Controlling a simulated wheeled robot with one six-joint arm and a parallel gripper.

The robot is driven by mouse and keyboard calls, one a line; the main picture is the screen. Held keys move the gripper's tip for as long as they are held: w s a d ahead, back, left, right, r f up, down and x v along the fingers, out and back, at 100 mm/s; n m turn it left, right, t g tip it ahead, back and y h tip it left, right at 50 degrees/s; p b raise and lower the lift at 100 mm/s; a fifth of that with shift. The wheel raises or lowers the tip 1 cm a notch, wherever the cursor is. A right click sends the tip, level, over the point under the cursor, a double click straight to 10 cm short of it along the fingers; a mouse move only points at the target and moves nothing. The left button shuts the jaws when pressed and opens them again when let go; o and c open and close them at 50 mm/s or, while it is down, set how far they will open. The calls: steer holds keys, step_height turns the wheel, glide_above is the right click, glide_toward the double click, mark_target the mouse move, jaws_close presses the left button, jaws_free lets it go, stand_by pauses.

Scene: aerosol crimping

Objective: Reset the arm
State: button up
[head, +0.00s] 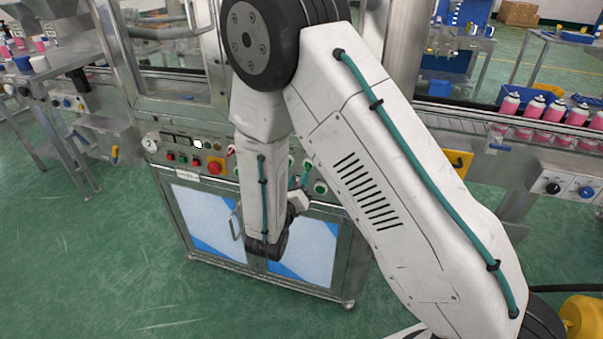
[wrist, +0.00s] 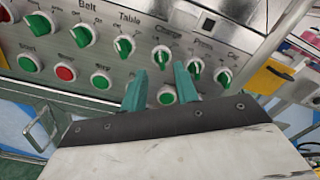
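My gripper (wrist: 160,72) shows two teal fingers in the wrist view, spread apart with nothing between them. It points at the machine's control panel (wrist: 140,58), close in front of a row of green knobs and buttons. I cannot tell whether a fingertip touches the panel. In the head view my arm is folded down in front of the machine, and the gripper is mostly hidden behind the arm's wrist, with a bit of teal finger (head: 305,178) showing.
The machine's cabinet (head: 300,255) stands under the panel, with a red emergency button (head: 215,166) at left. A conveyor (head: 545,140) with pink cans (head: 533,107) runs to the right. A yellow object (head: 583,318) is at lower right. Green floor (head: 90,260) is open at left.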

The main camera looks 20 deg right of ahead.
steer(key=shift+v, duration=1)
